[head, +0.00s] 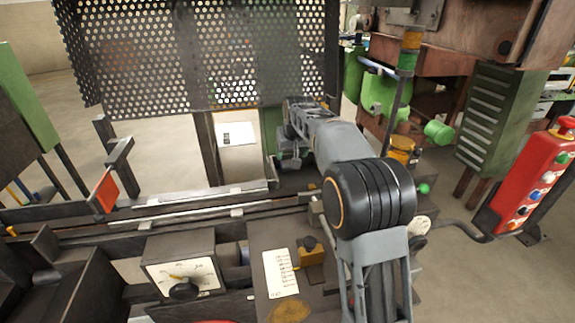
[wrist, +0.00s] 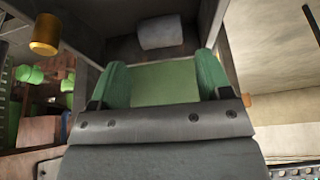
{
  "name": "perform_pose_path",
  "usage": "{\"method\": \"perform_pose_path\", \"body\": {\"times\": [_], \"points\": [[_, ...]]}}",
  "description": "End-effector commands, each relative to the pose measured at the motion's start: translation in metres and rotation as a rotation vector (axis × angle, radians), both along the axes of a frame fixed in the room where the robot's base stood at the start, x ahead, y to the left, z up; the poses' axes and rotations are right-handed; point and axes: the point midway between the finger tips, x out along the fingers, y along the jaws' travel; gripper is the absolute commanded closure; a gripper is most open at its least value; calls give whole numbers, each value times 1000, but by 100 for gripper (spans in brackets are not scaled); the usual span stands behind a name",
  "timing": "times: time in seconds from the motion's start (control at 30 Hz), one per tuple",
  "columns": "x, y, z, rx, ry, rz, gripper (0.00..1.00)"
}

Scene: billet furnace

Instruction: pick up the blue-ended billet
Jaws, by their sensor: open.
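My gripper (wrist: 162,72) is open in the wrist view, with a green pad on each side and a flat green surface showing between them. A short grey cylinder (wrist: 161,32) lies beyond the fingertips in a dark walled recess, apart from the pads. It may be a billet, but I see no blue end on it. In the head view my arm reaches toward the perforated screen, and my gripper (head: 290,155) is small and partly hidden by it. A grey round bar (head: 47,277) lies in a dark bay at the lower left. I cannot make out a blue-ended billet for certain.
A perforated screen (head: 205,55) stands behind the long rails (head: 190,205). A dial box (head: 183,272) and a white label sheet (head: 280,273) sit at the front. A red button panel (head: 537,175) and a green louvred cabinet (head: 490,125) stand at the right.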

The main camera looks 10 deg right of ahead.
Motion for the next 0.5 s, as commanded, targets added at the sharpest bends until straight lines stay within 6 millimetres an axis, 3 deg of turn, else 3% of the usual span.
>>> {"method": "perform_pose_path", "body": {"times": [0.5], "points": [[21,3,-42,1,4,1,29]]}}
